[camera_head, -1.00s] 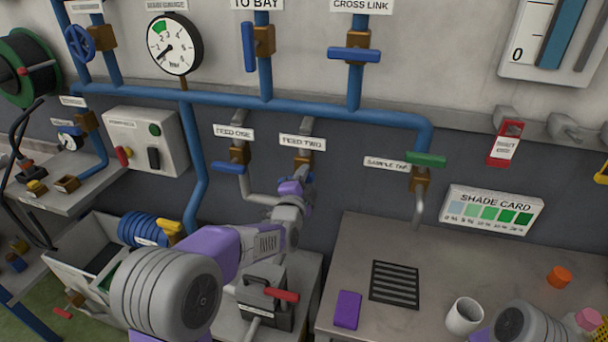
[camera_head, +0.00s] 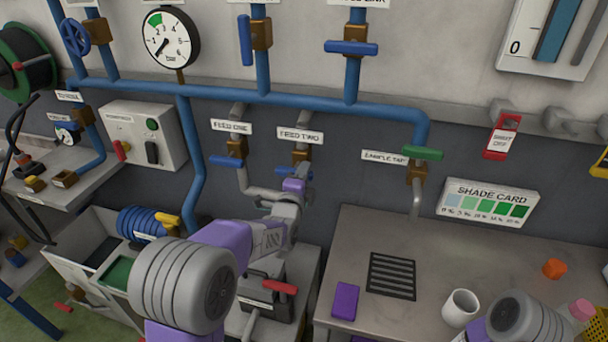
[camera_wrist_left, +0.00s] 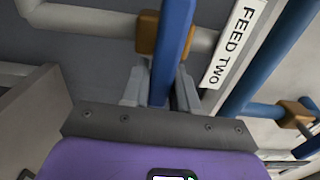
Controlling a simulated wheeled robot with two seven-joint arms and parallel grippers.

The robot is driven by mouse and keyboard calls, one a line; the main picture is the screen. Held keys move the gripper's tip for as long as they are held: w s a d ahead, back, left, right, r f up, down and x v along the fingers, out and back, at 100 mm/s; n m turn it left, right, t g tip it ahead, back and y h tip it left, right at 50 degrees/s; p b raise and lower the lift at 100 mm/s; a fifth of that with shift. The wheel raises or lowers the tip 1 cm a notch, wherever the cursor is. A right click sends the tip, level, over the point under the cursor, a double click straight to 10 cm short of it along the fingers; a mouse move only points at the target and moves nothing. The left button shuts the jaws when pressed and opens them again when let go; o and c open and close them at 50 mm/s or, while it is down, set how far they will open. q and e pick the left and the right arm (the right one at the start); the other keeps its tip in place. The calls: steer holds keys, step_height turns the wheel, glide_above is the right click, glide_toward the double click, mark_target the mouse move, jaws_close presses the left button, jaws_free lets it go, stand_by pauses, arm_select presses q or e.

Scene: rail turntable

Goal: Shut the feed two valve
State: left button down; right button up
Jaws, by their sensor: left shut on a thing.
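The feed two valve has a brass body (camera_head: 301,153) under the FEED TWO label (camera_head: 300,135). Its blue handle (camera_head: 284,171) shows partly in the head view, pointing left, crosswise to the pipe. My left gripper (camera_head: 296,174) is at this valve, its fingers mostly hidden by the hand. In the left wrist view, the blue handle (camera_wrist_left: 177,35) runs between the two fingers (camera_wrist_left: 160,88), which are shut on it. There the handle lies across the grey pipe at the brass body (camera_wrist_left: 148,33). My right gripper is out of view; only part of that arm shows at lower right.
The feed one valve (camera_head: 233,147), handle crosswise, is close on the left. The sample tap (camera_head: 416,172) has a green handle to the right. A dark box with a red handle (camera_head: 280,287) stands below my left arm. A bench (camera_head: 355,245) holds a white mug (camera_head: 460,307).

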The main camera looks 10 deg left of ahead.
arm_select(q)
steer(key=shift+f, duration=0.1)
steer(key=c, duration=1)
jaws_free()
steer(key=shift+o, duration=0.2)
steer(key=shift+s, duration=0.1)
steer(key=s, duration=0.7)
steer(key=shift+s+a+p, duration=0.15)
steer(key=shift+s+p, duration=0.05)
steer(key=shift+p, duration=0.2)
